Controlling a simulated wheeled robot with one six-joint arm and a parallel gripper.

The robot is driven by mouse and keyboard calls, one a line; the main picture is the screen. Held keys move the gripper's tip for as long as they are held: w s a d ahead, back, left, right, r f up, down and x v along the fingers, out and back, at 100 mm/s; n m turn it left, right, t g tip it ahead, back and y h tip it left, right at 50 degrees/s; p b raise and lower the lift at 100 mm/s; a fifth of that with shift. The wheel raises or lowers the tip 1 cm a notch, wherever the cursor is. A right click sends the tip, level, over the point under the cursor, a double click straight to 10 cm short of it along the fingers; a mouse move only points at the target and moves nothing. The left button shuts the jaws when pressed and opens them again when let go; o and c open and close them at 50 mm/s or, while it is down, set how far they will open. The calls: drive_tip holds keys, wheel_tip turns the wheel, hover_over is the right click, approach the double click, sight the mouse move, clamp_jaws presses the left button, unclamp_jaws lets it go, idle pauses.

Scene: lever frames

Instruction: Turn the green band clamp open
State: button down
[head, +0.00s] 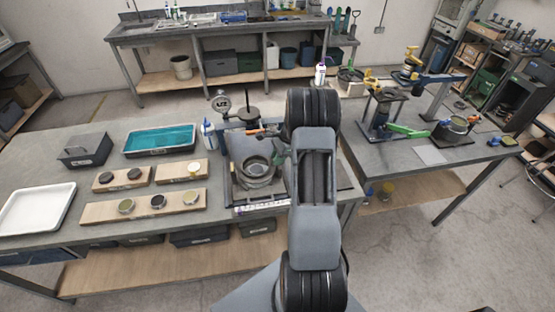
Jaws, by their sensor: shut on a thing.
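A long bright green lever (408,131) shows on the right table, beside a round metal pot (457,125). It looks like the handle of a band clamp, but I cannot tell how it joins the pot. A round metal ring-shaped part (254,172) sits on a dark fixture on the front table, just left of my arm. A small dark green patch shows at its right edge, partly hidden by the arm. My arm runs up the middle of the view. My gripper is hidden behind it, so its fingers and anything in them do not show.
A black stand (383,112) is on the right table. A teal-lined tray (160,140), wooden boards with round parts (144,206) and a white tray (37,207) lie left.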

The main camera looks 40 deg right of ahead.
drive_tip(key=n+g+b, duration=0.1)
drive_tip(key=n, duration=0.2)
drive_tip(key=shift+f+n+g, duration=0.1)
drive_tip(key=shift+n+g, duration=0.2)
drive_tip(key=shift+n, duration=0.1)
drive_tip(key=n+b, duration=0.1)
drive_tip(key=n, duration=0.1)
drive_tip(key=n+g+b, duration=0.1)
drive_tip(key=n, duration=0.1)
drive_tip(key=shift+s+n+g, duration=0.1)
drive_tip(key=shift+n+g, duration=0.2)
drive_tip(key=n+g, duration=0.1)
drive_tip(key=n, duration=0.2)
drive_tip(key=shift+h+b, duration=0.35)
drive_tip(key=shift+h, duration=0.05)
drive_tip(key=shift+s+d+n+g+h+b, duration=0.1)
drive_tip(key=shift+n+g+h+b, duration=0.35)
drive_tip(key=shift+n, duration=1.65)
drive_tip(key=shift+h, duration=0.35)
drive_tip(key=c, duration=1.1)
unclamp_jaws()
drive_tip(key=shift+r, duration=0.2)
drive_tip(key=v, duration=1.3)
drive_tip(key=shift+w+d+r+b, duration=0.1)
drive_tip(key=shift+w+r+b, duration=0.15)
drive_tip(key=shift+b, duration=0.1)
